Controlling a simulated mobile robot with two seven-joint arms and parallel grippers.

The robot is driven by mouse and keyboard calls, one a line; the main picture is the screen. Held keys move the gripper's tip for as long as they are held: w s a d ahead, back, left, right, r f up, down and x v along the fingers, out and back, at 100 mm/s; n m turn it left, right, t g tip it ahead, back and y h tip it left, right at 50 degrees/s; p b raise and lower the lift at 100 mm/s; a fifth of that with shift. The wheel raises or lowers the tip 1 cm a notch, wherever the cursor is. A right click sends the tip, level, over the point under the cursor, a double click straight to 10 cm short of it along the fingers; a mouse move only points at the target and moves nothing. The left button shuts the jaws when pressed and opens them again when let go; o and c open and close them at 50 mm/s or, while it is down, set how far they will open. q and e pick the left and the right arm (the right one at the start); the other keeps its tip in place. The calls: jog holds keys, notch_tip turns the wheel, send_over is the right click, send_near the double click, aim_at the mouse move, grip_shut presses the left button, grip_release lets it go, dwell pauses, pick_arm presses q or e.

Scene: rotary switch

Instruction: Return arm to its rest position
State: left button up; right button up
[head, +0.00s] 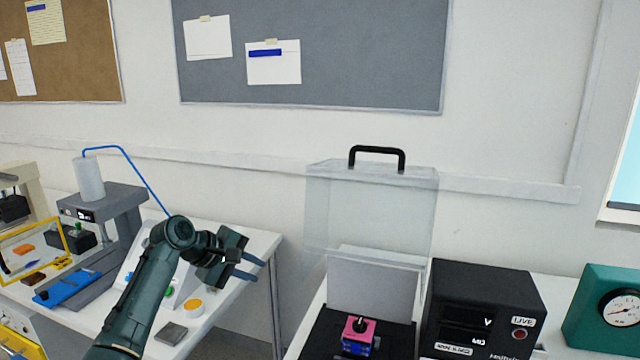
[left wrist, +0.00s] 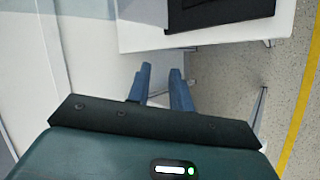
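My left gripper (head: 257,271) is held in the air above the right end of the left table, with my arm coming up from the lower left. Its two blue-grey fingers are apart and empty; the gap also shows in the left wrist view (left wrist: 161,72), with only floor and table edges beyond it. The rotary switch (head: 357,330), a pink and blue block with a black knob on top, sits on a black base to the right of the gripper, well apart from it. My right gripper is in neither view.
A clear cover (head: 325,215) with a black handle (head: 377,152) stands above the switch. A black meter box (head: 480,285) is to its right, then a green gauge box (head: 590,310). A grey press (head: 120,215) stands on the left table. A gap separates the tables.

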pick_arm(q)
jog(key=s+a+f+m+t+y, duration=0.1)
jog(key=s+f+m+y, duration=0.1)
jog(key=s+f, duration=0.7)
jog(key=s+f+m+t+y, duration=0.1)
jog(key=s+f+m, duration=0.35)
jog(key=f, duration=0.95)
jog(key=s+f+m+t+y, duration=0.1)
jog(key=s+m, duration=0.4)
jog(key=s, duration=1.9)
jog(key=shift+s+d+f+m+t, duration=0.25)
jog(key=shift+d+f+m+t, duration=0.1)
jog(key=shift+f+t, duration=0.2)
jog(key=shift+f, duration=0.1)
